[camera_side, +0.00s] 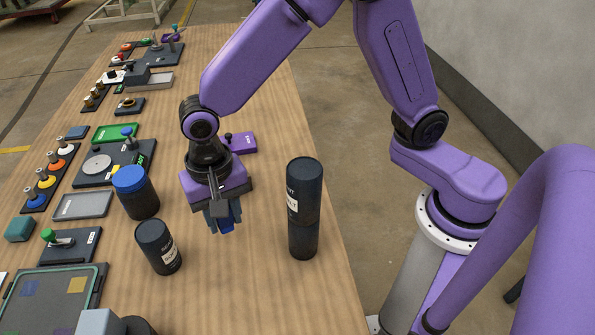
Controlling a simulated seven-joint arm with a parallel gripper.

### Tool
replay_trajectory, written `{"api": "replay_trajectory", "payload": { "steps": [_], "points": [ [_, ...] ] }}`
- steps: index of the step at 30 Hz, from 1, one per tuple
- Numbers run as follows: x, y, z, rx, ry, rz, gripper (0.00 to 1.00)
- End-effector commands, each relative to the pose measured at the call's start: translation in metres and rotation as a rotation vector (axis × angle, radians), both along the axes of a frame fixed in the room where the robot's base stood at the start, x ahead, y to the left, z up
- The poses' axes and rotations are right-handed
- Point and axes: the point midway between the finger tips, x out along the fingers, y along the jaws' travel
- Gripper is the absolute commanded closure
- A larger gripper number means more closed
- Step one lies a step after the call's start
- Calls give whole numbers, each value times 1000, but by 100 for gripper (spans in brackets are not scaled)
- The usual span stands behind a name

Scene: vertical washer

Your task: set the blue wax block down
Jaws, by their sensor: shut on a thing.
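My gripper (224,212) points down over the middle of the wooden table. It is shut on the blue wax block (227,227), a small blue piece whose lower part shows between the fingers. The fingers hide the rest of the block. From this angle I cannot tell whether the block touches the table.
A tall dark canister (304,205) stands to the right. A blue-lidded dark jar (136,192) and a shorter dark canister (158,247) stand to the left. A purple device (241,143) lies behind. The table (240,290) in front is clear.

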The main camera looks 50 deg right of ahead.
Motion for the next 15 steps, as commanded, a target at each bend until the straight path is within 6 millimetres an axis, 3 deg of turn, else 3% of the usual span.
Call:
{"api": "replay_trajectory", "payload": {
  "steps": [7, 15],
  "points": [
    [45, -98, -17, -1, 2, 47, 95],
    [56, -201, -29, -1, 1, 229, 95]
  ]
}}
